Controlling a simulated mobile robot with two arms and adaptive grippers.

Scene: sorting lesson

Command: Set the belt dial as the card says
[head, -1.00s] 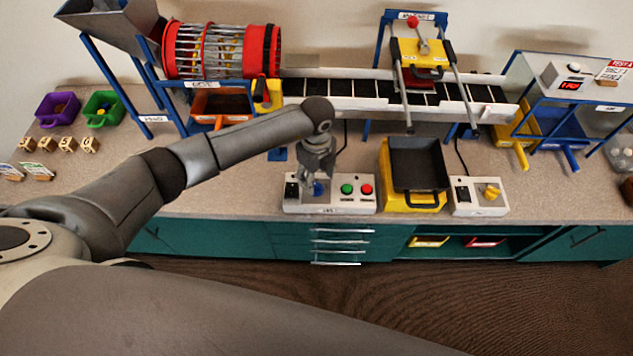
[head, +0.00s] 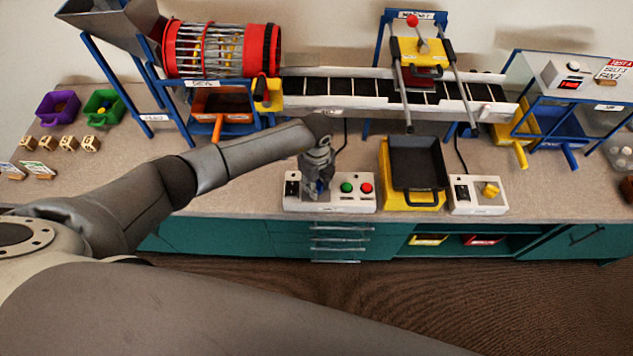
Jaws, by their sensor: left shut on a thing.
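The blue dial (head: 320,187) sits at the left part of a white control box (head: 340,206) with a green and a red button. My left gripper (head: 318,191) points down over the box and is shut on the dial, hiding most of it, so its setting cannot be read. The card (head: 614,70) with red and dark lettering is at the far right, by a red display; its small lines are hard to read. The conveyor belt (head: 340,87) runs behind the box. My right gripper is not in view.
A yellow bin with a black tray (head: 415,170) stands right of the box. Beyond it is another white box with a yellow knob (head: 490,189). A red drum (head: 222,50) is at the back left.

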